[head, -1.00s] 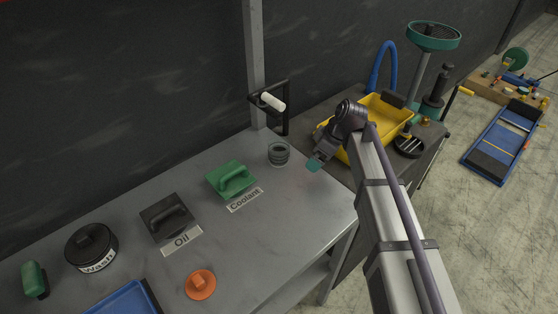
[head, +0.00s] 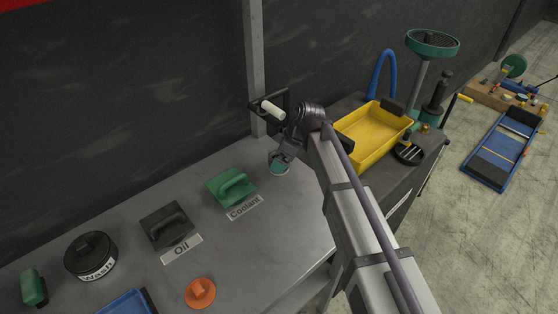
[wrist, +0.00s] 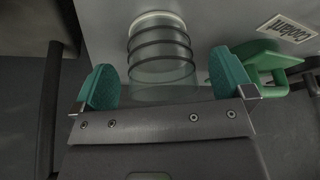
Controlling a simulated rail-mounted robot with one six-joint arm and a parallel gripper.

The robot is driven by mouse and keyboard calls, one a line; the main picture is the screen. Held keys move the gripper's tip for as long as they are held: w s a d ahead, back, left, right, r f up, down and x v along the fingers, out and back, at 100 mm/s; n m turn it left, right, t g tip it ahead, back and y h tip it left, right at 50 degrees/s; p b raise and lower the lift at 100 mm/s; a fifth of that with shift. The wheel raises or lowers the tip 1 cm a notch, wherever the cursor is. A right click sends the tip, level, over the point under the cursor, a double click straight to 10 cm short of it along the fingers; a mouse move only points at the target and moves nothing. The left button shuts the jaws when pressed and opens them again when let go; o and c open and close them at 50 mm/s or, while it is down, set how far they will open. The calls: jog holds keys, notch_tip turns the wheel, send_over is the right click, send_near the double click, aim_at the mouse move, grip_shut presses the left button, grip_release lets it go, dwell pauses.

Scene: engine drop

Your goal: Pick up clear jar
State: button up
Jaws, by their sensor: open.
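The clear jar (wrist: 160,50) shows in the wrist view as a transparent cylinder with dark rings around it, upper middle. My gripper (wrist: 165,88) is open, with one teal fingertip on each side of the jar's near end. I cannot tell whether either finger touches it. In the head view my gripper (head: 281,163) is over the jar (head: 279,169) near the back right of the grey workbench. It hides most of the jar there.
A green-handled lid (head: 231,186) by the Coolant label stands left of the jar and shows close to the right finger in the wrist view. A yellow tray (head: 372,135) stands to the right.

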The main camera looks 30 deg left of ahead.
jog(key=shift+s+a+f+b, duration=0.15)
jog(key=shift+a+f+b, duration=0.55)
jog(key=shift+r, duration=0.1)
jog(key=shift+c, duration=0.2)
jog(key=shift+c, duration=0.6)
jog(key=c, duration=1.2)
jog(key=shift+r, duration=0.1)
jog(key=shift+r+p, duration=0.1)
jog(key=shift+p, duration=0.2)
